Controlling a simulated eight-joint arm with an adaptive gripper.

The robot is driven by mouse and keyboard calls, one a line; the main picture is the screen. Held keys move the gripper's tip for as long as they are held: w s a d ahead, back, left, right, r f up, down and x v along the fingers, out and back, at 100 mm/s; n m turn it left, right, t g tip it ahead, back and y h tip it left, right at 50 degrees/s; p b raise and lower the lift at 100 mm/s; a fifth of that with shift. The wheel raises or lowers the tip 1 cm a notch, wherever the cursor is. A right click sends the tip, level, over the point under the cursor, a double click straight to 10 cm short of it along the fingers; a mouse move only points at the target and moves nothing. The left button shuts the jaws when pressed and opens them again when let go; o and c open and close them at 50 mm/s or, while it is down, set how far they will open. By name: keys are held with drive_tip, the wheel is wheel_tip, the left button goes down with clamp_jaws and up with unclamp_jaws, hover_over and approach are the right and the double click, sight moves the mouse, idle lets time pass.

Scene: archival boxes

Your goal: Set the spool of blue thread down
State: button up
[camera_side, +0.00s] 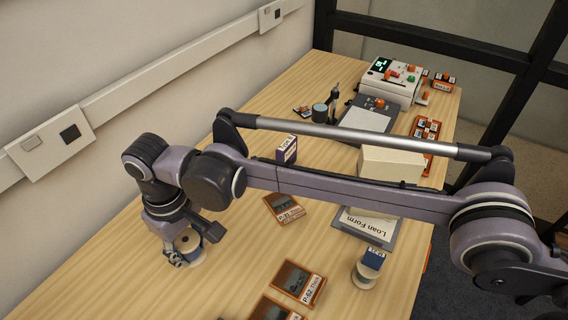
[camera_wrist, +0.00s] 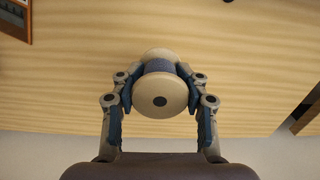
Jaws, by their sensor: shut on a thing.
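The spool of blue thread has pale flanges with a dark centre hole; it fills the middle of the wrist view (camera_wrist: 158,101), with blue thread showing between the flanges. My gripper (camera_wrist: 160,84) is shut on it, one finger on each side. In the side view my gripper (camera_side: 184,255) is at the left of the wooden table (camera_side: 140,283), pointing down, with the spool (camera_side: 194,256) partly hidden between its fingers. I cannot tell whether the spool touches the tabletop.
Orange-framed cards (camera_side: 284,208) (camera_side: 299,283) lie right of my gripper. A Loan Form (camera_side: 367,224) lies under my arm. The table's left side around the gripper is mostly bare, bordered by a wall.

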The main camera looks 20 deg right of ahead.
hover_over(203, 272)
drive_tip(key=shift+f, duration=3.3)
drive_tip(key=shift+f, duration=0.6)
drive_tip(key=o, duration=1.3)
drive_tip(key=shift+c, duration=0.2)
